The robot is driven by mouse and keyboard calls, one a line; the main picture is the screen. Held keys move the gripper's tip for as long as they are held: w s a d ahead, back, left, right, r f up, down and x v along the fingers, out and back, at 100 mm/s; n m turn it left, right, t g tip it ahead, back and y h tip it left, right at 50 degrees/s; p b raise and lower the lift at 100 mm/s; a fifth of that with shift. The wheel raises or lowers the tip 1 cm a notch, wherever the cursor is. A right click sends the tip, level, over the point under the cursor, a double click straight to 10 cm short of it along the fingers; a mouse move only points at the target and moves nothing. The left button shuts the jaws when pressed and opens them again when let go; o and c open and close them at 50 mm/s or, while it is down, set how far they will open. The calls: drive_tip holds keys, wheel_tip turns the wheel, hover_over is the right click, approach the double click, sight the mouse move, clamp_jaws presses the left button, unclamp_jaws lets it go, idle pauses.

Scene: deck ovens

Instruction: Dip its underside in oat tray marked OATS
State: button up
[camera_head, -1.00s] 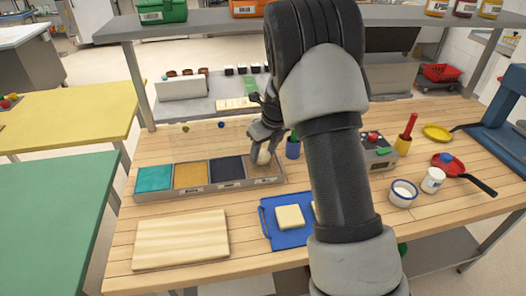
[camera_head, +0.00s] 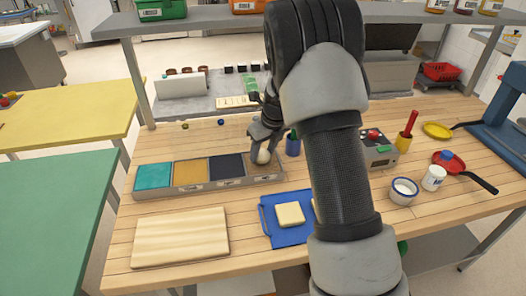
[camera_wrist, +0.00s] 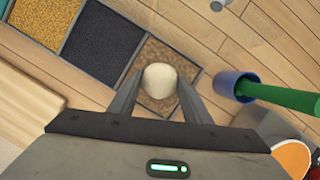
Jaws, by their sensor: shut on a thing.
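My gripper (camera_wrist: 158,97) is shut on a pale round dough piece (camera_wrist: 159,80), which also shows in the head view (camera_head: 262,157). The dough is over the rightmost compartment of a grey divided tray, the one with brown flaky oats (camera_wrist: 153,54); the compartment also shows in the head view (camera_head: 266,170). Whether the dough's underside touches the oats is hidden. The other compartments hold dark seeds (camera_wrist: 102,42), golden grains (camera_wrist: 38,18) and a teal filling (camera_head: 153,177). The labels on the tray front are too small to read.
A blue cup (camera_head: 292,146) with a green handle in it stands right of the tray. A wooden board (camera_head: 181,238) and a blue board (camera_head: 288,236) with pale square pieces lie in front.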

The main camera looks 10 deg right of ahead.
drive_tip(key=shift+f, duration=0.6)
idle(1.6)
drive_tip(key=shift+r, duration=0.1)
wheel_tip(320, 180, up, 8)
drive_tip(key=p, duration=0.7)
idle(0.5)
